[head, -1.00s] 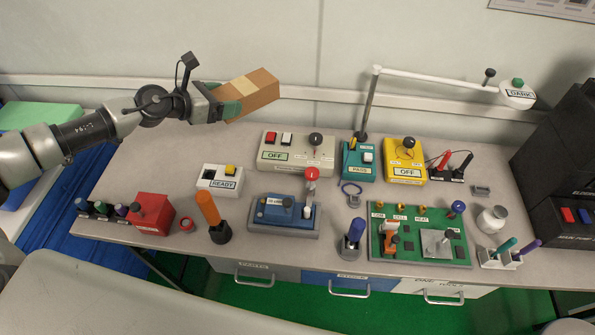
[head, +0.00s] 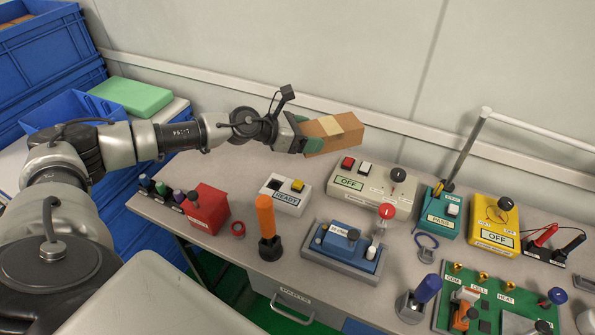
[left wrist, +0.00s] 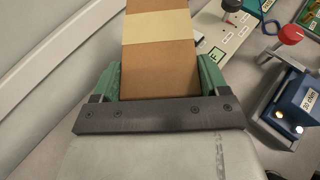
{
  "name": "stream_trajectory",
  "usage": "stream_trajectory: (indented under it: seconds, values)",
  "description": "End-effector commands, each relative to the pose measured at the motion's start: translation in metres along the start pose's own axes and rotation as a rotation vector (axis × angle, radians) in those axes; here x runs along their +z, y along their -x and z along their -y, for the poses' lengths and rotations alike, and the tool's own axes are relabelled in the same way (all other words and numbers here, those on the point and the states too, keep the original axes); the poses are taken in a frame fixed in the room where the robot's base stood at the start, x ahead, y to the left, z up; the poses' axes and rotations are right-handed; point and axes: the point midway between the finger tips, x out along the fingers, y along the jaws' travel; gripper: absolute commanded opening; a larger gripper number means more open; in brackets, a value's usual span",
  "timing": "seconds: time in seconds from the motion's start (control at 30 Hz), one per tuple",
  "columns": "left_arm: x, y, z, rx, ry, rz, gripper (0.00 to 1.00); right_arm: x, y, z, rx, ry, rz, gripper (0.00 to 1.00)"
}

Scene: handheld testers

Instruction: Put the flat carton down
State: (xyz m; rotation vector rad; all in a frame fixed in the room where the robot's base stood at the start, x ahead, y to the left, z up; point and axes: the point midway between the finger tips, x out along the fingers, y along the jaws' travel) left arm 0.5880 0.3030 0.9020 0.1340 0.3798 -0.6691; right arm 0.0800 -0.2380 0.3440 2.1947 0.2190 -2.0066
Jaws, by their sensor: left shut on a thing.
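The flat carton (head: 334,133) is a brown cardboard box with a paler tape band across it. My left gripper (head: 303,138) is shut on one end of it and holds it raised near the back wall, over the back of the bench. In the left wrist view the carton (left wrist: 160,62) runs straight out from between the green finger pads of the left gripper (left wrist: 158,85). The carton's far end is cut off at the top of that view. My right gripper is not in view.
The bench (head: 230,172) carries a white READY box (head: 286,195), a grey OFF tester (head: 372,185), a blue tester (head: 345,250), an orange-handled tool (head: 266,220) and a red box (head: 207,207). Bare bench shows behind the READY box. Blue crates (head: 50,60) stand at left.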

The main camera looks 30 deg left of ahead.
Motion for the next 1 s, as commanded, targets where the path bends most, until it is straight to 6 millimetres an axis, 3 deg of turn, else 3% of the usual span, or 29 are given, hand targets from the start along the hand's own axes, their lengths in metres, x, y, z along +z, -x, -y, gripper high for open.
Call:
stream_trajectory:
  seconds: [0.2,0.5,0.67,0.83,1.0]
  values:
    - [-0.048,0.02,-0.03,0.006,0.004,-0.003,0.44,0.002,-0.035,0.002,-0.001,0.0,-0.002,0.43]
    - [-0.089,0.049,-0.065,0.003,0.002,-0.001,0.44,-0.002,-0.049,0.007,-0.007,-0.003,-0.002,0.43]
    - [-0.097,0.052,-0.07,0.001,0.0,0.001,0.44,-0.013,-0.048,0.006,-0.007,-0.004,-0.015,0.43]
    - [-0.121,0.043,-0.07,0.001,0.003,0.0,0.44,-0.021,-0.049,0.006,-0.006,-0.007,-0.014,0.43]
    - [-0.131,0.038,-0.07,0.002,0.0,0.001,0.44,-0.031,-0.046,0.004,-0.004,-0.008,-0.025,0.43]
